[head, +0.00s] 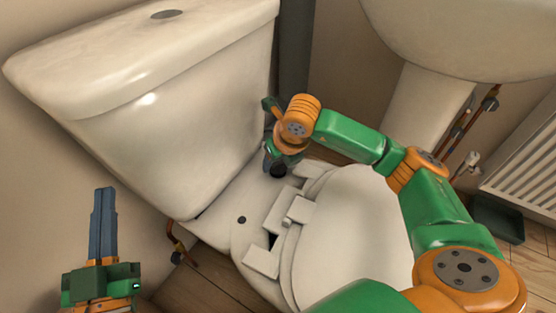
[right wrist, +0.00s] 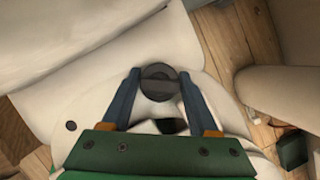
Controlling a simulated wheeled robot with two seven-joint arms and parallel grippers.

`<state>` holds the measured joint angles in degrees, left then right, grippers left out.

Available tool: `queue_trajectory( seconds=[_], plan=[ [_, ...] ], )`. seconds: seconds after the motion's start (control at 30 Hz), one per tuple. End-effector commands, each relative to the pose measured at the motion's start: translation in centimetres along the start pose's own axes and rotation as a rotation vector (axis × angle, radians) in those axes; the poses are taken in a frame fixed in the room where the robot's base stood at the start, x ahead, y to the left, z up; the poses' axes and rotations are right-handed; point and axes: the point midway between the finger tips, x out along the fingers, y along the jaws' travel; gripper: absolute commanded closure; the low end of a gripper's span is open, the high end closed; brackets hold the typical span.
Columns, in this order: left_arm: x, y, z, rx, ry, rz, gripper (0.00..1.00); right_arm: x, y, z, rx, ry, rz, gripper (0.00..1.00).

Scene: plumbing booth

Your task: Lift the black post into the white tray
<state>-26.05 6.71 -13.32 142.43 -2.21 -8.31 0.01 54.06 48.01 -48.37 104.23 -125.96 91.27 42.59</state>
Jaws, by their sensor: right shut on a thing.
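The black post (right wrist: 158,82) is a dark round piece seen from above in the right wrist view. My right gripper (right wrist: 157,76) is shut on it, a finger on each side. In the head view the post (head: 278,170) is a small dark shape under my right gripper (head: 272,158), over the toilet's rear ledge behind the seat hinges. I cannot tell whether it touches the ledge. My left gripper (head: 104,190) is shut and empty at the lower left, with its fingers together. I cannot make out a white tray in either view.
The toilet cistern (head: 180,110) stands close to the left of my right gripper. The closed lid (head: 355,235) is in front. A basin (head: 470,35), a radiator (head: 530,165) and a dark green box (head: 497,218) are at the right. Copper pipes run along the walls.

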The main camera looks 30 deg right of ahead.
Motion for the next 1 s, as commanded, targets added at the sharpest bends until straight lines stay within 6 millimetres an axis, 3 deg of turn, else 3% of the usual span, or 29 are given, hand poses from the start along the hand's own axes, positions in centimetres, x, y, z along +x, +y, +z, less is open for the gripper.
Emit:
queue_trajectory(
  seconds=[1.0],
  plan=[
    [1.0,-0.1,-3.2,-0.001,0.001,0.001,1.0,-3.8,0.0,1.6,0.0,0.0,0.0,0.93]
  ],
)
